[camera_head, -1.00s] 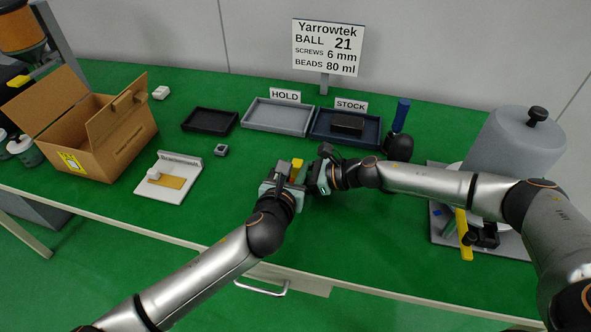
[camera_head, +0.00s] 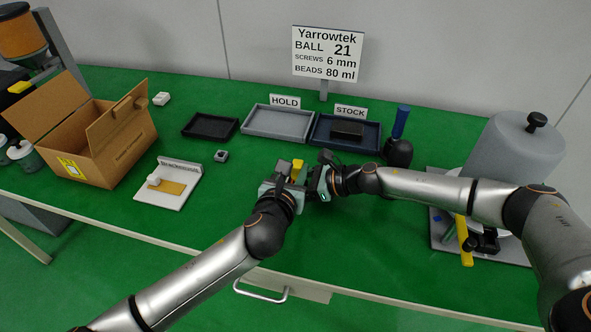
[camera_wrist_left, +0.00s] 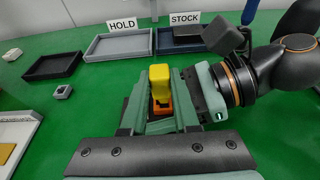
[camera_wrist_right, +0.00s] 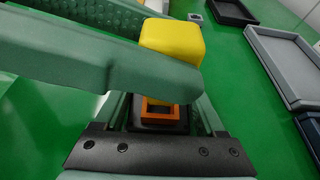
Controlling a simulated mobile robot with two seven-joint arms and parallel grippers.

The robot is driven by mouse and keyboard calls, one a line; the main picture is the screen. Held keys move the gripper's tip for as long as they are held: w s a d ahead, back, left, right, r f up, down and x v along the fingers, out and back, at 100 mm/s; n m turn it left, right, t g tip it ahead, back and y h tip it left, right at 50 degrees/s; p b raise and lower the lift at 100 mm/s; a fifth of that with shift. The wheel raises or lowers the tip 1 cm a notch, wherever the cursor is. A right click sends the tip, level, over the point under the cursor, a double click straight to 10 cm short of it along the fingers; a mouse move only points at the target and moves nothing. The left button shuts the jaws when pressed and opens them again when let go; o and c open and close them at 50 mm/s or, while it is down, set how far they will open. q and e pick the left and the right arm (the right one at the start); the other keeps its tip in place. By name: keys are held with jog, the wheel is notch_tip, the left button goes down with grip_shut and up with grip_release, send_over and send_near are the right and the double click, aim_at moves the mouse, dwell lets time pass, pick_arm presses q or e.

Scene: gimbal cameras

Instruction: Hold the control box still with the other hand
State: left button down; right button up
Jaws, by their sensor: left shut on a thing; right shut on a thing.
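Both my grippers meet over the front middle of the green table. A small piece with a yellow block on top (camera_head: 298,166) and an orange-framed dark part below sits between them; I take it to be the control box. It also shows in the left wrist view (camera_wrist_left: 160,78) and the right wrist view (camera_wrist_right: 172,55). My left gripper (camera_head: 292,183) is shut on it, its green fingers on either side of the yellow part. My right gripper (camera_head: 314,182) comes in from the right and is shut on it too. The fingers hide much of its body.
Behind are a black tray (camera_head: 190,130), a grey HOLD tray (camera_head: 249,127) and a blue STOCK tray (camera_head: 320,142) with a dark box. An open carton (camera_head: 125,155) and a white stand (camera_head: 181,197) are left. A grey drum (camera_head: 510,150) and yellow-handled tool (camera_head: 463,240) are right.

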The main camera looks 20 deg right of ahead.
pick_arm(q)
jog(key=shift+r, duration=0.2)
jog(key=shift+r, duration=1.3)
pick_arm(e)
jog(key=o, duration=1.5)
jog(key=shift+d, duration=0.1)
